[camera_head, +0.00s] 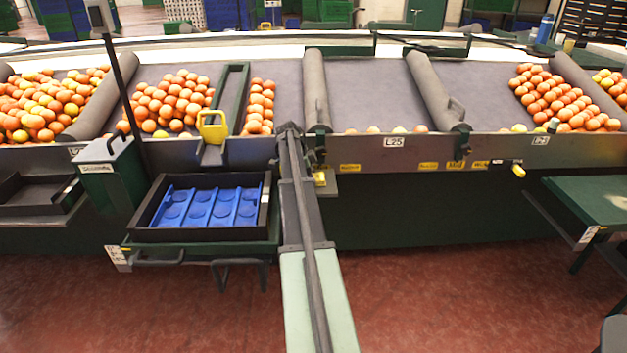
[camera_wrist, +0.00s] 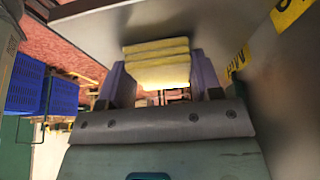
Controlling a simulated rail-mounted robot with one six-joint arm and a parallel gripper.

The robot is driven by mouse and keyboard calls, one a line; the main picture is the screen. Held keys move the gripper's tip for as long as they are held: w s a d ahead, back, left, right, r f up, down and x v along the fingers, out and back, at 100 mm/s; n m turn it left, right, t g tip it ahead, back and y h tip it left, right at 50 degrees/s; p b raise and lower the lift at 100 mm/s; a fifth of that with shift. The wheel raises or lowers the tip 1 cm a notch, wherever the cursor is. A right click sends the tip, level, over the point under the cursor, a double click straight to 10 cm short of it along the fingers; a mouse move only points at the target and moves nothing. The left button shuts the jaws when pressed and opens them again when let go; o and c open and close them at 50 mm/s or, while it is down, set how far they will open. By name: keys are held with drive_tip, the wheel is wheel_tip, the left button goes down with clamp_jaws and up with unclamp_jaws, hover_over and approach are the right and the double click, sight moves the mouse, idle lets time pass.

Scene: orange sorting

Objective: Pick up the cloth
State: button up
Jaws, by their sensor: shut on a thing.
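The yellow cloth (camera_wrist: 157,62), folded in layers, is between the two purple-grey fingers of my gripper (camera_wrist: 160,76) in the wrist view. The fingers are shut on its sides. The cloth is close to a grey metal panel (camera_wrist: 215,25) with yellow labels; I cannot tell if it touches the panel. In the head view I cannot make out the fingers clearly. A small yellow patch (camera_head: 320,178) shows there below the conveyor edge; I cannot tell if it is the cloth.
The sorting conveyor (camera_head: 370,90) holds several oranges in bays split by grey rollers. A dark tray with a blue insert (camera_head: 212,205) sits at left on a green stand. A green table (camera_head: 590,198) is at right. Red floor (camera_head: 440,290) is open between them.

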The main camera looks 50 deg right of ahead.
drive_tip(key=shift+s+a+r+p, duration=0.1)
drive_tip(key=shift+a+r+p, duration=0.05)
drive_tip(key=shift+r+p, duration=0.35)
drive_tip(key=r+p, duration=0.6)
drive_tip(key=shift+s+a+r, duration=0.25)
drive_tip(key=s+a, duration=1.2)
drive_tip(key=a, duration=0.2)
drive_tip(key=shift+a+f, duration=0.25)
drive_tip(key=shift+a, duration=0.15)
